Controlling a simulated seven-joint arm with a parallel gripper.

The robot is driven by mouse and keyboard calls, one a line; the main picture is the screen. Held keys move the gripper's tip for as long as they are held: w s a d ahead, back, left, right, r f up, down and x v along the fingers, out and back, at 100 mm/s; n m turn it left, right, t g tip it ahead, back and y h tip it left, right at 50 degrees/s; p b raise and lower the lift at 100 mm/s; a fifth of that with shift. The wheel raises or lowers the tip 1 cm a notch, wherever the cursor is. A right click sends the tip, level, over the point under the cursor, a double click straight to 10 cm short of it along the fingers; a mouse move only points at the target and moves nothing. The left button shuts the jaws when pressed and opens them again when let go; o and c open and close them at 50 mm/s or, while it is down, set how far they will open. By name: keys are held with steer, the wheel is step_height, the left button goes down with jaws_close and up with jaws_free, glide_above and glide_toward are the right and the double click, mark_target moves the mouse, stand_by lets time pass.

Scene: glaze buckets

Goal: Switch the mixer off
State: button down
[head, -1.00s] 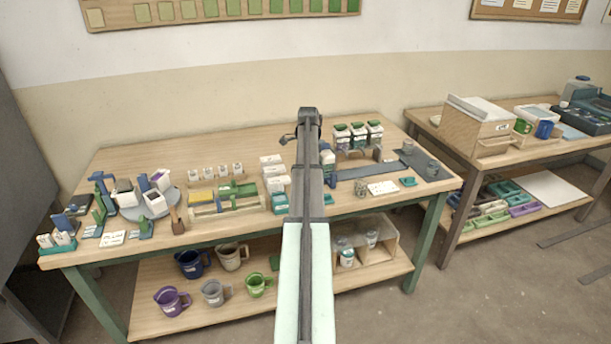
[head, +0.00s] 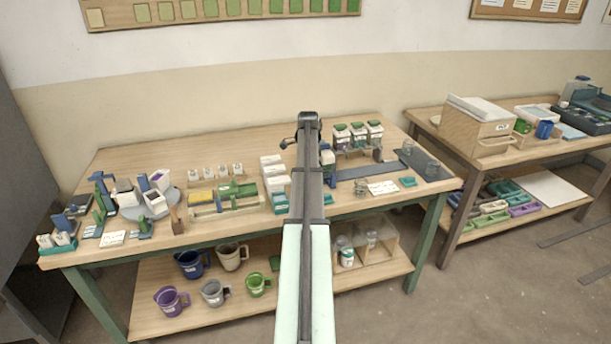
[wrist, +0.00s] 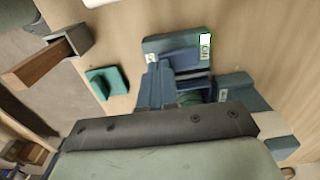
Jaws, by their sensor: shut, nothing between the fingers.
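My gripper (wrist: 160,125) shows as a dark bar with a pale grey-green body along the bottom of the wrist view; it is shut and empty. A blue-grey device (wrist: 178,48) with a small white and green label lies just beyond it in the wrist view, partly hidden by the bar. I cannot tell for sure whether it is the mixer. In the head view a blue upright part (head: 327,157) stands right beside my arm, at the left end of a flat grey strip (head: 368,171). My arm covers the middle of the table there, and the fingertips are hidden.
A teal piece (wrist: 106,86) and a brown-handled grey block (wrist: 52,58) lie left of the device in the wrist view. Several green-lidded containers (head: 358,133) stand on a rack behind the strip. White boxes (head: 271,172) stand left of my arm. The table's back left is clear.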

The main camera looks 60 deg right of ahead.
steer(key=shift+f, duration=0.4)
steer(key=shift+r, duration=3.55)
